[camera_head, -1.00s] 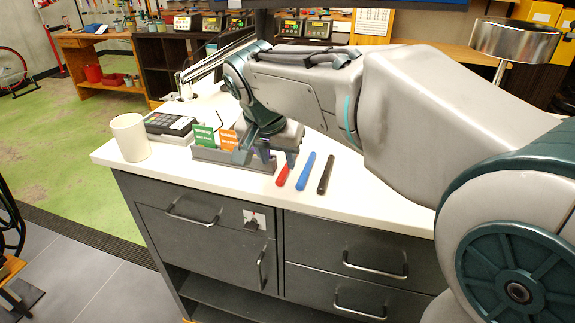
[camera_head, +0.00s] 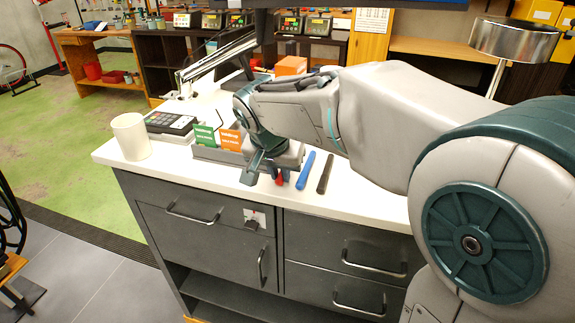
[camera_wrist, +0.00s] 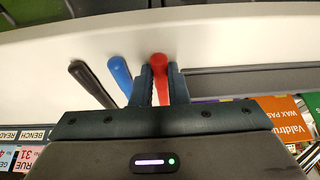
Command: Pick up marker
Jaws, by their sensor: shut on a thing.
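Three markers lie on the white counter: a red marker (camera_head: 279,179), a blue marker (camera_head: 306,170) and a black marker (camera_head: 325,174) to its right. My gripper (camera_head: 267,178) is low over the counter and hides most of the red marker in the head view. In the wrist view, the two fingers of my gripper (camera_wrist: 160,82) are shut on the red marker (camera_wrist: 160,64), one on each side of it. The blue marker (camera_wrist: 120,74) and black marker (camera_wrist: 91,84) lie beside the fingers, apart from them.
A grey holder (camera_head: 207,154) with green and orange packets stands just behind and left of my gripper. A white cup (camera_head: 131,137) and a dark keypad device (camera_head: 171,123) are farther left. The white counter's front edge (camera_head: 217,176) is close to my gripper.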

